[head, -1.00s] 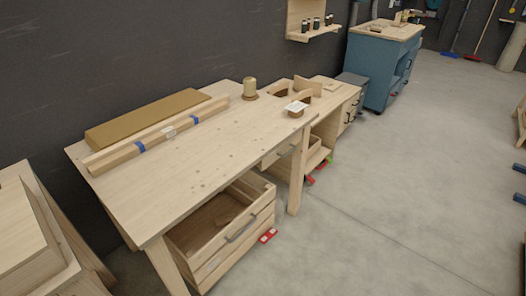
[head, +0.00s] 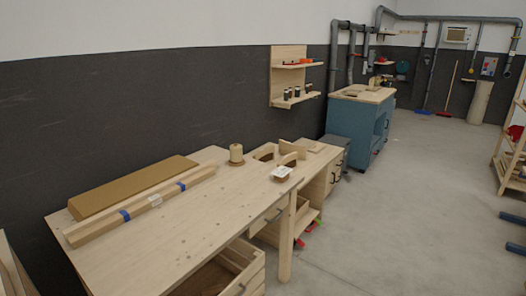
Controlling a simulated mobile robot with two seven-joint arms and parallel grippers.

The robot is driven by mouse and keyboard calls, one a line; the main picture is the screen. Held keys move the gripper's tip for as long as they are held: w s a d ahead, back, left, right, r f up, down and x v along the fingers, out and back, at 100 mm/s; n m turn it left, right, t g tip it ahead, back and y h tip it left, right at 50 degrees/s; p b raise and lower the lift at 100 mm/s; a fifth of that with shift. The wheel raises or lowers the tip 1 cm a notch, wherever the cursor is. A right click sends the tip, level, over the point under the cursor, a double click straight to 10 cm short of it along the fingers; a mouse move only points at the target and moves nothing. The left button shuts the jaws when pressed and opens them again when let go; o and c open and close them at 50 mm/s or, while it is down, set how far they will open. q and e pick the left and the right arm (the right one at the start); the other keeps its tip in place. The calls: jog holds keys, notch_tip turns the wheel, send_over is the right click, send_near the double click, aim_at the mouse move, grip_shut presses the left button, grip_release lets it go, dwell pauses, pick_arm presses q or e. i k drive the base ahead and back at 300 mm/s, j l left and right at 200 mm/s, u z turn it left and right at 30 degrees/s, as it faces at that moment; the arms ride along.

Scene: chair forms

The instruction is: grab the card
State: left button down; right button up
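A small white card (head: 281,171) lies on top of a small round wooden piece near the far right corner of the workbench (head: 186,236) in the head view. The card is pale and small, and any print on it is too small to read. Neither of my grippers shows in the head view, so their distance from the card cannot be told.
A spool (head: 236,154) stands left of the card. A brown board (head: 134,186) and taped wooden strips (head: 140,205) lie along the bench's back. An open drawer (head: 243,268) juts out below. A blue cabinet (head: 358,122) stands farther back.

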aim_at(282, 171)
jog(key=i+l, duration=0.3)
jog(key=i, duration=0.15)
jog(key=i+l, duration=0.3)
jog(key=i, duration=0.15)
jog(key=i+l, duration=0.3)
jog(key=i, duration=0.15)
jog(key=i+l, duration=0.3)
jog(key=i, duration=0.2)
jog(key=i+l+z, duration=0.1)
jog(key=i+l, duration=0.2)
jog(key=i, duration=0.15)
